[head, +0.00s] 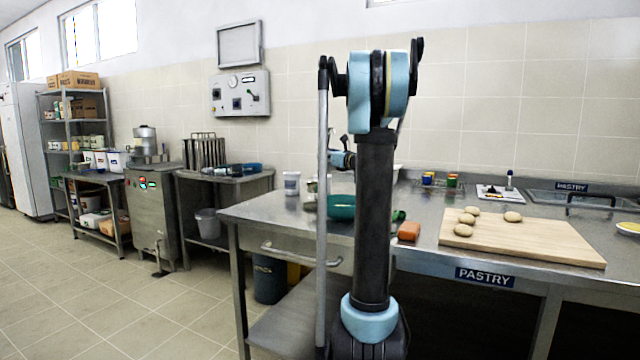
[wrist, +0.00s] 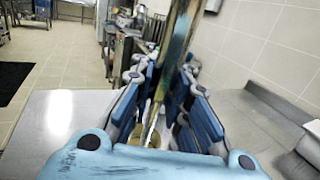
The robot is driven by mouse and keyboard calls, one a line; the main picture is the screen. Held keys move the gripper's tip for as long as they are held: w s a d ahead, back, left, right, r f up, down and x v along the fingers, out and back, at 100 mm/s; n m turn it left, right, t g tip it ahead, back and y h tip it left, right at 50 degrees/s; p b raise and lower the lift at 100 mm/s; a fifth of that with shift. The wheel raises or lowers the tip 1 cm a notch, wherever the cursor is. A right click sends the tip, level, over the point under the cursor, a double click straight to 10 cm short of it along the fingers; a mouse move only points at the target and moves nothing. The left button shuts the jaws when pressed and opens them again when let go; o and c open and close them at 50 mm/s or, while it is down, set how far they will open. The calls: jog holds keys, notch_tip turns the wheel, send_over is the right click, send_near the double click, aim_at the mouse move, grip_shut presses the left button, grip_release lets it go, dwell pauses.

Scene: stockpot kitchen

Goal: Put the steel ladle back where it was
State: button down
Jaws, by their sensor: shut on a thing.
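In the wrist view my gripper (wrist: 172,85) is shut on a long shiny metal handle, which I take to be the steel ladle (wrist: 181,35). The handle stands steeply between the blue-padded fingers and runs up out of the picture. Its lower part shows between the fingers, near small yellowish-brown shapes that I cannot make out. In the head view my arm hides most of the gripper, and I cannot pick out the ladle there. The place where the ladle was cannot be told from these frames.
The steel counter (head: 270,212) holds a teal bowl (head: 341,207), an orange block (head: 408,231) and a wooden board (head: 520,240) with several dough pieces. A side table (head: 225,178) and shelf rack (head: 75,140) stand left. The left floor is clear.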

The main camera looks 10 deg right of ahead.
jog(key=shift+f, duration=3.2)
jog(key=c, duration=1.5)
grip_release()
jog(key=shift+c, duration=0.2)
